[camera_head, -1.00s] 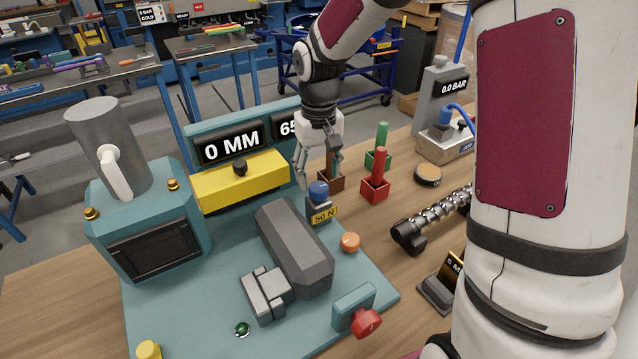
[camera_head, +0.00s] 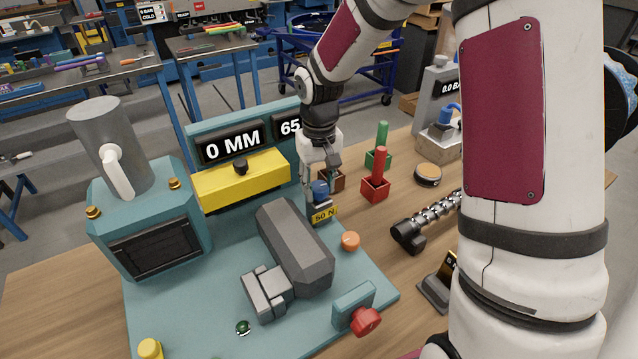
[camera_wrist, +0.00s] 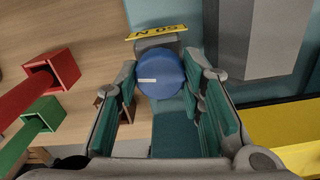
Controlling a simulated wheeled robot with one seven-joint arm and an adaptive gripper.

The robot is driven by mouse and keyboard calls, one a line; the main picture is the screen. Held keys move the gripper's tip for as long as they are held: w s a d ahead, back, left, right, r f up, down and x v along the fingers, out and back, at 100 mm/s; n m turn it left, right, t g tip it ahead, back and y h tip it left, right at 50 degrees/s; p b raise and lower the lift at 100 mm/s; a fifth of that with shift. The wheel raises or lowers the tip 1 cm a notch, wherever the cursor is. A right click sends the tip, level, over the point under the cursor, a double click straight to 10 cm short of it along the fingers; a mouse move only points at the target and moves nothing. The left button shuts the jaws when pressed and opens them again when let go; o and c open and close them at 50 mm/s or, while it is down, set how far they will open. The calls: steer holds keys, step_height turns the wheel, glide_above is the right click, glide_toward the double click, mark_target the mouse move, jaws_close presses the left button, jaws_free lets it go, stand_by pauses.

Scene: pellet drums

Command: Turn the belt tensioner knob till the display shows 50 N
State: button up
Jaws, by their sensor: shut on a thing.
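The blue tensioner knob (camera_head: 321,189) sits on a grey post at the right of the teal machine, with a yellow "50 N" label (camera_head: 324,215) below it. In the wrist view the round knob (camera_wrist: 160,74) has a white mark and lies between the finger pads. My gripper (camera_head: 320,186) points down over the knob and is shut on it; the wrist view shows my gripper (camera_wrist: 160,88) from above. A black display (camera_head: 287,126) shows "65", with the rest hidden behind my arm. Another display (camera_head: 231,141) reads "0 MM".
A red handle in a red box (camera_head: 375,188) and a green one (camera_head: 380,155) stand right of my gripper. A yellow block (camera_head: 241,180) and a grey housing (camera_head: 295,247) lie close to its left. An orange button (camera_head: 350,241) is in front.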

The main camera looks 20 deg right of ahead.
mark_target(319, 186)
steer(key=shift+n, duration=0.3)
steer(key=n+p, duration=0.2)
steer(key=n, duration=0.3)
steer(key=shift+r, duration=0.1)
steer(key=n+p, duration=0.1)
steer(key=n, duration=0.5)
stand_by(0.5)
steer(key=o, duration=1.1)
steer(key=shift+o, duration=0.2)
step_height(319, 186, up, 12)
